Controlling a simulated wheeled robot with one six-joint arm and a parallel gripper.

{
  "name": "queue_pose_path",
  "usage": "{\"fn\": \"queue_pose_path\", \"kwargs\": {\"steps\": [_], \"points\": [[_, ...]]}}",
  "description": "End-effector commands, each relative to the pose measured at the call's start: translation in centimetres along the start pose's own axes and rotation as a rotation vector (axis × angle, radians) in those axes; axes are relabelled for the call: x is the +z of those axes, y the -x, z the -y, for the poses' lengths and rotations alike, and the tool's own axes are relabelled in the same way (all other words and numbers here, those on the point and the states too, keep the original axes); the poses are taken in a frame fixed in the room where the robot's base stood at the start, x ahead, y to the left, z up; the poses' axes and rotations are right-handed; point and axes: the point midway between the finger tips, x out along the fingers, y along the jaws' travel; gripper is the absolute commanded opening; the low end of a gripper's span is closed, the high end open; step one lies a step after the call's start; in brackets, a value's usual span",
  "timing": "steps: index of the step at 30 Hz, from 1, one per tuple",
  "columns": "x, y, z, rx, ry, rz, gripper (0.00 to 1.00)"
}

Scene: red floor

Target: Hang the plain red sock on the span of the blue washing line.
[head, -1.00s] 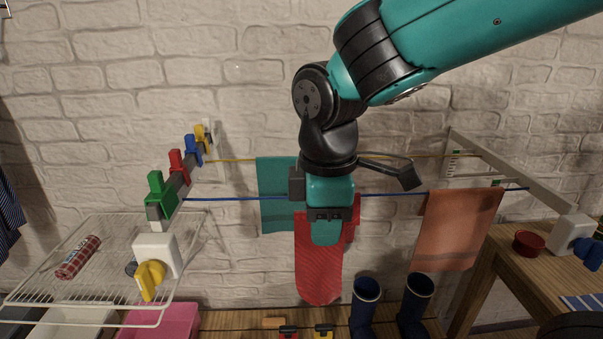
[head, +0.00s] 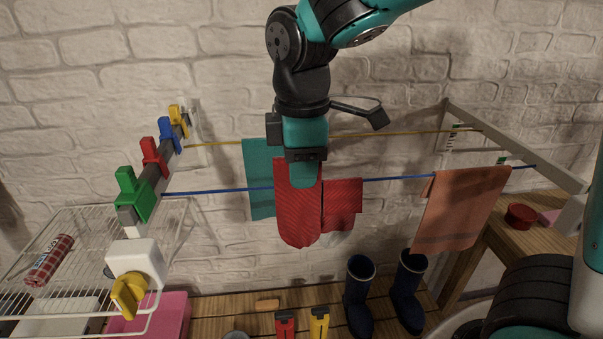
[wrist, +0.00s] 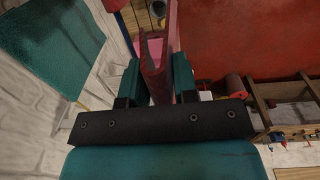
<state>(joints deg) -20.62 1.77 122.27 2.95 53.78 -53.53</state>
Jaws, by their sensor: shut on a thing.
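The plain red sock (head: 297,220) hangs from my gripper (head: 304,180), which is shut on its upper part. In the wrist view, a red fold (wrist: 156,78) stands between the two fingers of my gripper (wrist: 156,85). The blue washing line (head: 400,179) runs across the head view at about fingertip height. The sock covers part of the line and reaches both above and below it; I cannot tell whether it is in front of the line or touching it. A second red cloth (head: 343,203) hangs at the line just right of the sock.
A teal cloth (head: 259,180) hangs close left of the sock; an orange towel (head: 460,210) hangs further right. A yellow line (head: 400,133) runs behind. Coloured clips (head: 135,195) sit on the left bar. Blue boots (head: 359,290) stand below. Bare blue line shows between red cloth and towel.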

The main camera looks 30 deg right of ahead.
Motion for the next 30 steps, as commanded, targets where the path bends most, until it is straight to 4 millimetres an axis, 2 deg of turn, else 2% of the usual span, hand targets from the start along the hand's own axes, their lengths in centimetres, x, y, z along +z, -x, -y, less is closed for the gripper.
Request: {"fn": "queue_pose_path", "kwargs": {"steps": [15,30], "points": [[-0.1,-0.2,-4.4,-0.001,0.002,0.001,0.00],[-0.2,-4.8,-4.1,-0.001,0.005,0.000,0.00]]}}
